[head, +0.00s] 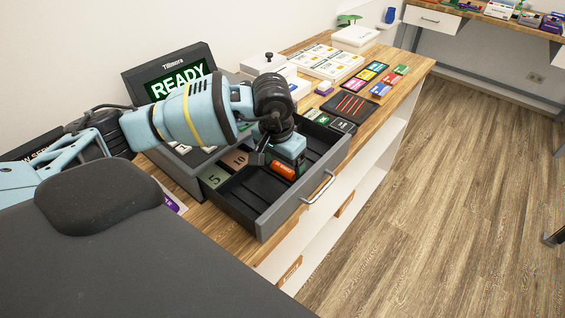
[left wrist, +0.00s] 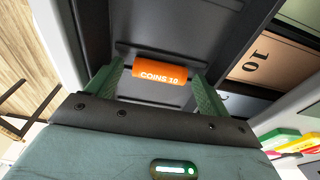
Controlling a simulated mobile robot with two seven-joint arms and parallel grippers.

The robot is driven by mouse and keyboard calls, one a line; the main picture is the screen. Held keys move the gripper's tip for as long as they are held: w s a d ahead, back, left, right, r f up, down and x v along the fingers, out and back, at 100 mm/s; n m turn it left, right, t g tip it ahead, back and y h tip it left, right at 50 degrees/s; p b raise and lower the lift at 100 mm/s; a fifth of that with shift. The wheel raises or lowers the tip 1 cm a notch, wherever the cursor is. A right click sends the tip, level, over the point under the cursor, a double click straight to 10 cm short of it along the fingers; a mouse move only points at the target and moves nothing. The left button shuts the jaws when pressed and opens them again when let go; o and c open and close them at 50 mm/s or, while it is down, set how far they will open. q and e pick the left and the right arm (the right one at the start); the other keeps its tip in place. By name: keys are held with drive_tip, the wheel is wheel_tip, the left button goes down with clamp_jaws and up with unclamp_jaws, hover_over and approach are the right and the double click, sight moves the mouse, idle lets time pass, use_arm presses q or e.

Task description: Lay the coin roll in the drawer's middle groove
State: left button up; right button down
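The orange coin roll (head: 285,170), lettered "COINS 10", lies low inside the open dark drawer (head: 264,227). In the left wrist view the coin roll (left wrist: 160,73) lies lengthwise between the fingertips of my left gripper (left wrist: 160,72), with a narrow gap at each end. The fingers are wide apart. In the head view my left gripper (head: 277,165) reaches down into the drawer and hides part of the roll. Dark ridges run beside the roll in the left wrist view; I cannot tell which groove it is in. My right gripper is not in view.
The drawer's back compartments hold a "5" note (head: 214,178) and a "10" note (head: 236,159). The till screen (head: 178,82) reads READY and stands behind my arm. A black tray (head: 352,108) with red sticks and several coloured cards lie to the right on the counter.

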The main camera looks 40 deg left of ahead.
sight(277, 179)
use_arm(q)
wheel_tip(277, 179, up, 12)
drive_tip(key=s, duration=0.1)
drive_tip(key=shift+s, duration=0.4)
drive_tip(key=shift+a+r, duration=0.1)
idle(1.2)
